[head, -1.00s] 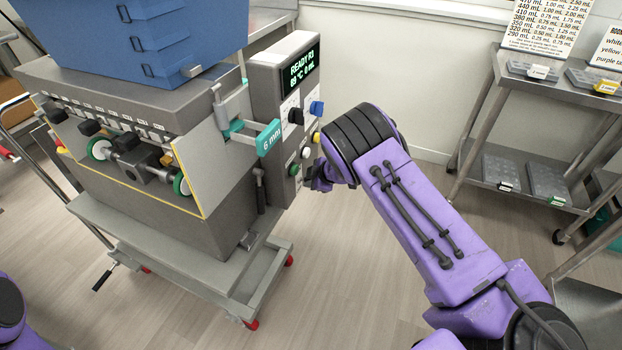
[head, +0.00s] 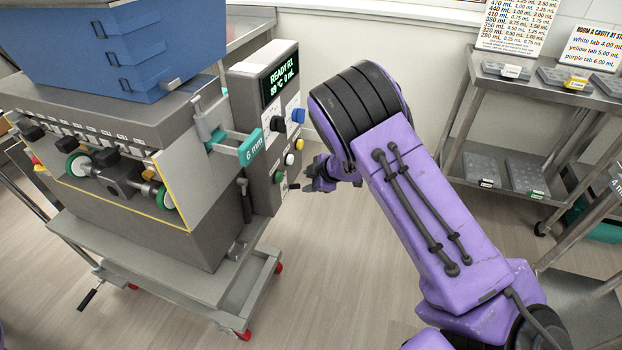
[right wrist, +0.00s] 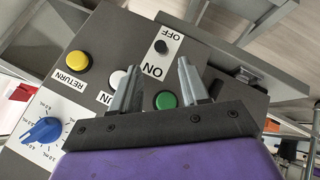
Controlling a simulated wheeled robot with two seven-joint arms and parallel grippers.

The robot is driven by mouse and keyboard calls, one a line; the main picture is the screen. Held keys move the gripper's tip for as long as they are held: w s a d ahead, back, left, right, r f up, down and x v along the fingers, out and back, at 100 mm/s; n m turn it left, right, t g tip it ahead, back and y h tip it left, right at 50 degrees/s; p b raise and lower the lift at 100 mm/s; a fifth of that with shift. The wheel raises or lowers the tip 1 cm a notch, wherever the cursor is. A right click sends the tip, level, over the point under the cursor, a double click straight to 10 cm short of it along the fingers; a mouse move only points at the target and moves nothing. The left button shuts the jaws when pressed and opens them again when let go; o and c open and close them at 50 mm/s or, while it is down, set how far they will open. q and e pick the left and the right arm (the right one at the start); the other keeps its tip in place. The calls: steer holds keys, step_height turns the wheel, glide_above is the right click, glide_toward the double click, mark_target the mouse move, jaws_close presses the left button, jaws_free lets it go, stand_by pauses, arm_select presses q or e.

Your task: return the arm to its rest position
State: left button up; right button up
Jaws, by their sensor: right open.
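My right arm reaches in from the lower right in the head view, its purple forearm bent down past a black joint. My right gripper (head: 310,182) is small there, just right of the depositor's control panel (head: 262,165). In the right wrist view the two grey fingers (right wrist: 158,82) are apart with nothing between them. They show in front of the panel, with the green button (right wrist: 166,100) and white button (right wrist: 119,80) close to the tips in the picture. I cannot tell the exact gap to the panel. My left gripper is out of view.
The gummy depositor (head: 110,215) stands on a wheeled cart (head: 190,285) at left, with a blue hopper (head: 125,45) on top. A metal shelf (head: 515,85) with moulds and signs stands at right. Open floor (head: 335,290) lies between them.

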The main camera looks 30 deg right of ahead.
steer(key=shift+s+r, duration=0.35)
steer(key=shift+d, duration=0.1)
steer(key=s+a+f+m+g+h, duration=0.1)
steer(key=s+f+m, duration=0.4)
steer(key=s, duration=0.7)
steer(key=s+a+f+m+g+h, duration=0.2)
steer(key=s+f+m, duration=0.4)
steer(key=s, duration=0.7)
steer(key=s+a+f+m+g+h+p, duration=0.1)
steer(key=s+f+m, duration=0.5)
steer(key=s, duration=0.6)
steer(key=shift+s+a+f+m+g+h, duration=0.15)
steer(key=shift+s+a+m+g+h, duration=0.2)
steer(key=shift+a+m+g+h, duration=0.6)
steer(key=shift+d+m+t+y, duration=0.25)
steer(key=shift+d+t, duration=0.15)
steer(key=shift+t, duration=0.05)
